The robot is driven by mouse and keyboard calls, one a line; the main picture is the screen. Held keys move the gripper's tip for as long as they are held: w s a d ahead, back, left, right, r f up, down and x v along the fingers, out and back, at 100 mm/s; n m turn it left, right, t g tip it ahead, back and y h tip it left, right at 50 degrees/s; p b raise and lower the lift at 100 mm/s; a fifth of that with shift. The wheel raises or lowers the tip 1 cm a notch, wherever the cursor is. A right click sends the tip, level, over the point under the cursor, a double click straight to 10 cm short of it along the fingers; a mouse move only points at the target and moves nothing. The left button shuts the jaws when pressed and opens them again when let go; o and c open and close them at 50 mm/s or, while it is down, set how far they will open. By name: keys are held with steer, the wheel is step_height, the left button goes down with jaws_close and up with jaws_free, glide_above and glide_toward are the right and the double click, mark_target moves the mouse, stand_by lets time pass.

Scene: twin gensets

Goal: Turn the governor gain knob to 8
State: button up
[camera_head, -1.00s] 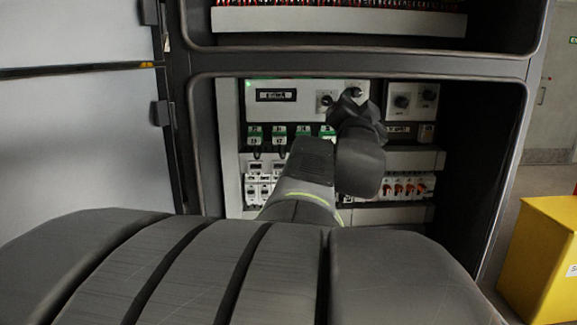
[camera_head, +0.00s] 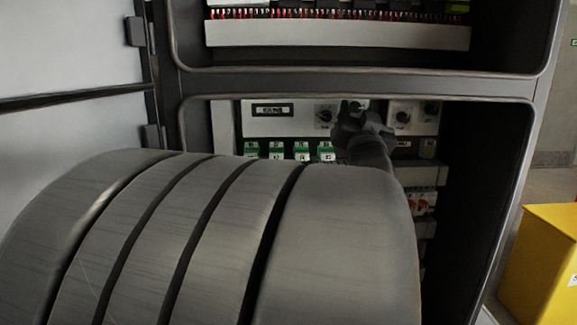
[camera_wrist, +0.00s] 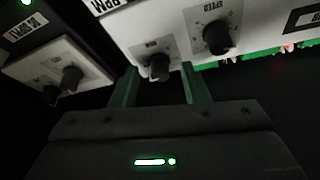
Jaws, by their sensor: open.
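My gripper (camera_wrist: 157,82) is open, with its two greenish fingers pointing at a small black knob (camera_wrist: 158,67) on the white panel. In the wrist view one finger lies on each side of this knob; I cannot tell whether they touch it. Its small label is too blurred to read. A larger black knob (camera_wrist: 217,37) marked SPEED sits beside it. In the head view my gripper (camera_head: 358,118) is at the right end of the white governor panel (camera_head: 285,125) and hides the small knob there. The larger knob (camera_head: 325,116) shows just left of it.
A second white panel with two black knobs (camera_head: 402,116) is close on the right; it also shows in the wrist view (camera_wrist: 55,72). Green modules (camera_head: 301,151) sit below the governor panel. The cabinet's frame surrounds the bay. A yellow box (camera_head: 545,262) stands outside at right.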

steer(key=n+y, duration=0.1)
steer(key=n, duration=0.2)
steer(key=n+y+p, duration=0.1)
steer(key=n+y, duration=0.1)
steer(key=n, duration=0.1)
steer(key=n+y, duration=0.1)
steer(key=n, duration=0.2)
steer(key=shift+d+y+p, duration=0.3)
steer(key=shift+d, duration=0.05)
steer(key=n+g+y, duration=0.1)
steer(key=n, duration=0.3)
steer(key=n+g+y, duration=0.1)
steer(key=n+y, duration=0.1)
steer(key=n, duration=0.2)
steer(key=shift+d+r+y, duration=0.1)
steer(key=shift+y, duration=0.2)
